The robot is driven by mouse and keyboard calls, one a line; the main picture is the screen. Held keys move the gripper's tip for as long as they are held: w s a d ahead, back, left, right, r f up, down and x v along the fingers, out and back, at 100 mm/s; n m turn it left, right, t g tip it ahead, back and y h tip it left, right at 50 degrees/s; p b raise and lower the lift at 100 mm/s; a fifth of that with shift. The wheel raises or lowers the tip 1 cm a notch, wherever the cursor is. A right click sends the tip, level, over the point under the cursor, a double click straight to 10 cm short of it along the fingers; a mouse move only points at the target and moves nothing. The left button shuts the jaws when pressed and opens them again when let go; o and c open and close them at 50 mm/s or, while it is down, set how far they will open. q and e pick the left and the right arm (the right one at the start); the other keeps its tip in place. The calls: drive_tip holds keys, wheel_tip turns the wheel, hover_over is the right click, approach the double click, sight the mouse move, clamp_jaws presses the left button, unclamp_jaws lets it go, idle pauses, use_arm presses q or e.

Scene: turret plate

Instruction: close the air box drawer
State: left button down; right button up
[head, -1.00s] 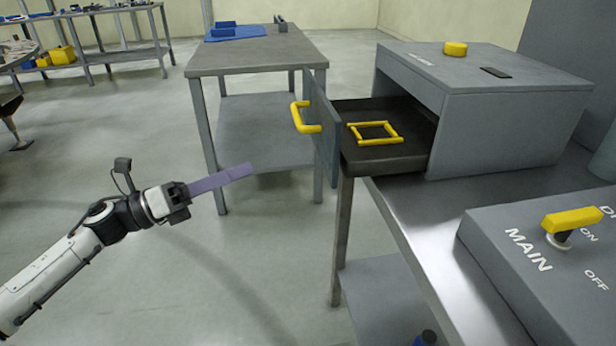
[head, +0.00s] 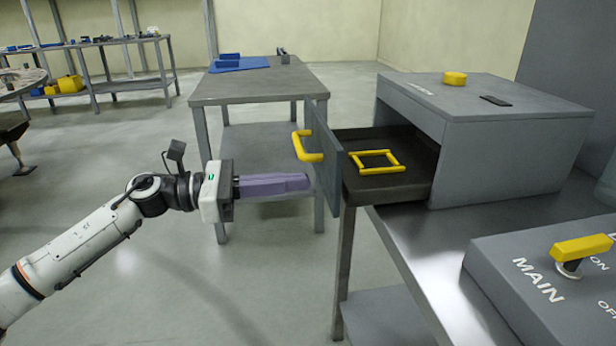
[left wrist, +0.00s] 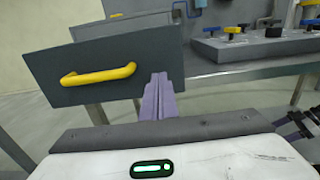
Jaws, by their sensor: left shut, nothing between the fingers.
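The air box (head: 510,130) is a grey box on the bench at the right in the head view. Its drawer (head: 385,187) stands open, pulled out to the left, with a square yellow frame (head: 376,160) lying inside. The grey drawer front (head: 322,150) carries a yellow handle (head: 304,146); the front (left wrist: 115,62) and handle (left wrist: 98,74) also show in the left wrist view. My left gripper (head: 308,181) has purple fingers, shut and empty, pointing at the lower part of the drawer front. I cannot tell whether the fingertips touch it.
A grey box marked MAIN with a yellow switch lever (head: 582,247) stands on the bench in front of the air box. A separate table (head: 262,84) with a blue mat stands behind my left gripper. Open floor lies below my left arm.

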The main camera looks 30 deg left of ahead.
sight(328, 179)
use_arm(q)
drive_tip(key=shift+x, duration=1.65)
use_arm(e)
drive_tip(key=shift+w+r, duration=0.2)
drive_tip(key=shift+r, duration=0.15)
